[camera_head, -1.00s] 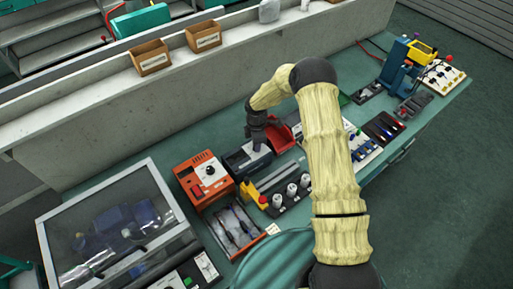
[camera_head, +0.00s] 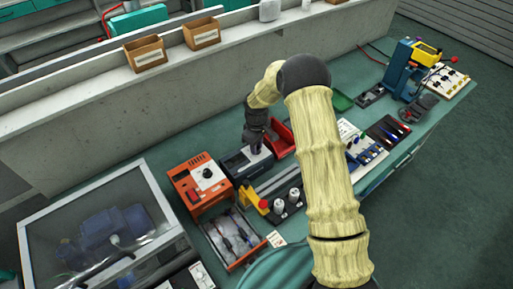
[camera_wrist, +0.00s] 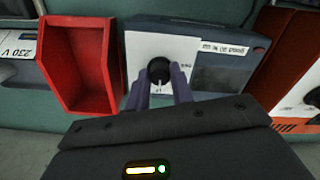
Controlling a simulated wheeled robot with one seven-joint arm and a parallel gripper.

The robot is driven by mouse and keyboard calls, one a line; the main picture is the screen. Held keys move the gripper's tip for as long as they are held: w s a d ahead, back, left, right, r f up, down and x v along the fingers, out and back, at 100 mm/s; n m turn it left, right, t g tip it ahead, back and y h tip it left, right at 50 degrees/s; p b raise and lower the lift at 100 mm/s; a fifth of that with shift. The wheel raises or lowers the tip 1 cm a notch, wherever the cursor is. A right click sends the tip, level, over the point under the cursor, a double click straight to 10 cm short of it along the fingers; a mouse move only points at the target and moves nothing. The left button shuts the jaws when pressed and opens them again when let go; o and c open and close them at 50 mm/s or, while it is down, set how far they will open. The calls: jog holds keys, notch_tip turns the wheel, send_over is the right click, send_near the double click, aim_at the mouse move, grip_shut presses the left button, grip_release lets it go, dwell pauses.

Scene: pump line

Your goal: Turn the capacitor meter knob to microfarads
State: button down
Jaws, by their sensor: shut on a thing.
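The capacitor meter (camera_head: 246,164) is a dark blue-grey box with a light face, standing on the bench between the orange device and the red bin. In the wrist view its face (camera_wrist: 184,45) shows a small label, a dark display panel and a round black knob (camera_wrist: 158,70) with a light mark towards the lower edge. My gripper (camera_wrist: 159,86) has its two fingers on either side of the knob and is shut on it. In the head view my gripper (camera_head: 255,145) comes down over the meter and hides the knob. The scale markings around the knob cannot be read.
A red bin (camera_wrist: 75,65) stands close beside the meter, and an orange device with a dial (camera_head: 187,171) is on its other side. A rail with white knobs (camera_head: 279,205) and a tray with probes (camera_head: 215,246) lie in front. A concrete ledge (camera_head: 70,120) runs behind.

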jog(key=shift+r+m, duration=0.1)
jog(key=shift+m, duration=0.3)
jog(key=shift+w, duration=0.1)
jog(key=c, duration=1.2)
grip_release()
notch_tip(320, 180, up, 17)
jog(key=b, duration=0.3)
jog(key=shift+r, duration=0.15)
